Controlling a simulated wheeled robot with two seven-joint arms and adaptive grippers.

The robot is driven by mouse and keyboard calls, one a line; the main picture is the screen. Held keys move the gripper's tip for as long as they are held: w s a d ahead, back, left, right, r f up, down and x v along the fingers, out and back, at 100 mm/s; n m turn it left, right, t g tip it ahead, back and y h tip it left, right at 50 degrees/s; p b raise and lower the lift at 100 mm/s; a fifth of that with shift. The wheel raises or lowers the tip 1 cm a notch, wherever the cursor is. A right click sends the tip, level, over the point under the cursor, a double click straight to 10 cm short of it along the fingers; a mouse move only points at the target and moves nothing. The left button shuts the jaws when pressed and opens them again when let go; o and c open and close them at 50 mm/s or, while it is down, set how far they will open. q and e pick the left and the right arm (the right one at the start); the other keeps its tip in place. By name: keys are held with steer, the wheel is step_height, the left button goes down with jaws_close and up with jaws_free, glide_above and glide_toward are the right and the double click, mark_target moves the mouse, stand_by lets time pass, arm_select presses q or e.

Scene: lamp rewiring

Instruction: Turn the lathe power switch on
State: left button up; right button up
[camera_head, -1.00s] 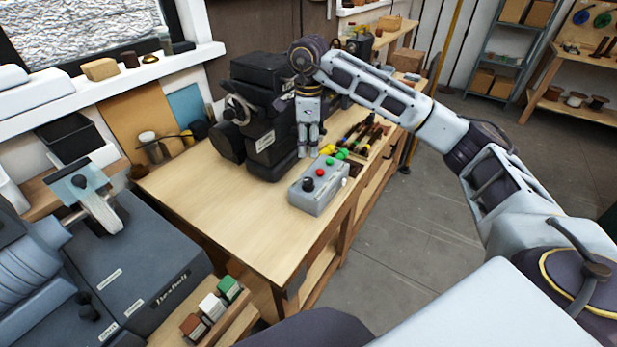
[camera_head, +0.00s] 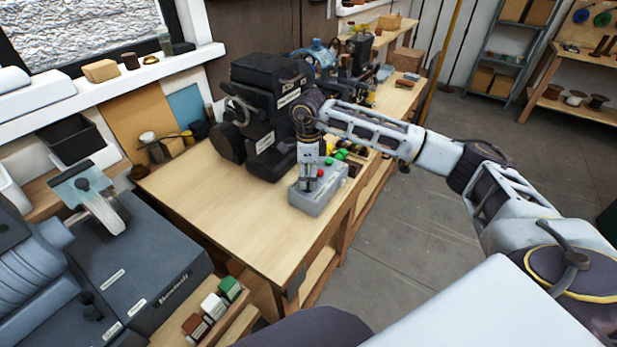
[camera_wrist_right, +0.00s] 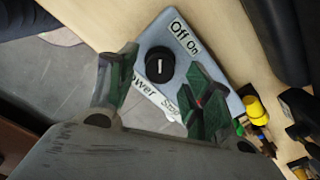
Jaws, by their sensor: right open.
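A grey control box (camera_head: 322,199) sits at the front right of the wooden bench. Its black power knob (camera_wrist_right: 159,66) shows in the right wrist view, with a white line on top. An "Off On" label (camera_wrist_right: 185,38) is beside the knob, and a partly hidden "Power" label (camera_wrist_right: 146,92) is on its other side. I cannot tell which word the line points to. My right gripper (camera_head: 308,186) points down over the box. In the right wrist view its open fingers (camera_wrist_right: 160,88) are apart, with the knob seen between and beyond them; contact is unclear. My left gripper is out of view.
A black machine (camera_head: 265,118) stands on the bench (camera_head: 225,205) behind the box. Red and green buttons are on the box, partly hidden by my gripper. Yellow and green-handled tools (camera_head: 345,151) lie behind it. The bench front left of the box is clear.

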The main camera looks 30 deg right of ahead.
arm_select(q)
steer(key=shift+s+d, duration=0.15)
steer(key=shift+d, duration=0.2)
arm_select(e)
steer(key=shift+f, duration=0.55)
steer(key=shift+c, duration=0.2)
